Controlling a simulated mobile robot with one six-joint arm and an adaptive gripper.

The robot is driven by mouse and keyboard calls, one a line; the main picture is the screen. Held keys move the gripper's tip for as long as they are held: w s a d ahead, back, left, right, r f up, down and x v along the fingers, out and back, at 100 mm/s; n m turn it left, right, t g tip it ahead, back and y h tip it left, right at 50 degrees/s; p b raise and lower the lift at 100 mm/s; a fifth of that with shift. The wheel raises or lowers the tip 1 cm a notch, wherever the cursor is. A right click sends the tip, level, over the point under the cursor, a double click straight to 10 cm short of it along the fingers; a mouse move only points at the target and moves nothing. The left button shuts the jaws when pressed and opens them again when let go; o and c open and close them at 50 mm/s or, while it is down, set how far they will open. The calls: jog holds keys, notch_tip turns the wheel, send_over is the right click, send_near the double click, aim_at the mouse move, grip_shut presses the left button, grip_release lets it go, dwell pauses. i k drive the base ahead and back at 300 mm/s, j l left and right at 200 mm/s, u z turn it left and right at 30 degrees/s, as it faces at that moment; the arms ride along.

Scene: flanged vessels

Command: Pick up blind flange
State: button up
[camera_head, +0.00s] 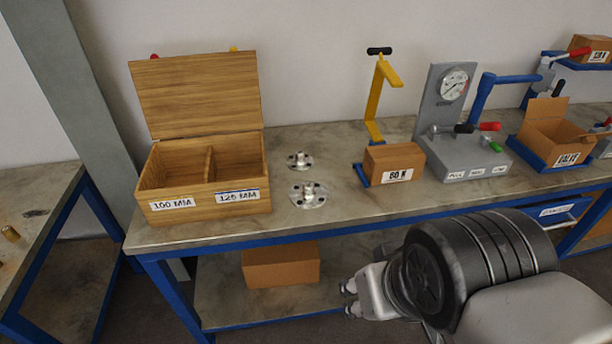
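Two round metal flanges lie flat on the workbench, just right of the wooden box. The smaller flange (299,161) is farther back. The larger flange (308,196) is nearer the front edge. Both have dark bolt holes and a raised metal piece in the middle, and I cannot tell which is meant by the blind flange. My gripper (349,297) is at the lower middle right, in front of the bench and apart from both flanges. Its fingers are small and partly turned away, so I cannot tell whether they are apart. Nothing is visible in it.
An open wooden box (211,214) has compartments labelled 100 MM and 125 MM, with its lid raised behind. A cardboard box (393,165), yellow stand (376,100) and gauge fixture (445,110) stand to the right. Bare workbench top (345,208) surrounds the flanges. Another cardboard box (281,266) sits below.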

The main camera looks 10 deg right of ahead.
aim_at(307, 194)
jog(key=i+u, duration=0.35)
jog(key=i+l+u, duration=0.2)
jog(key=i+u, duration=0.15)
jog(key=i+l+u, duration=0.35)
jog(key=j, duration=0.1)
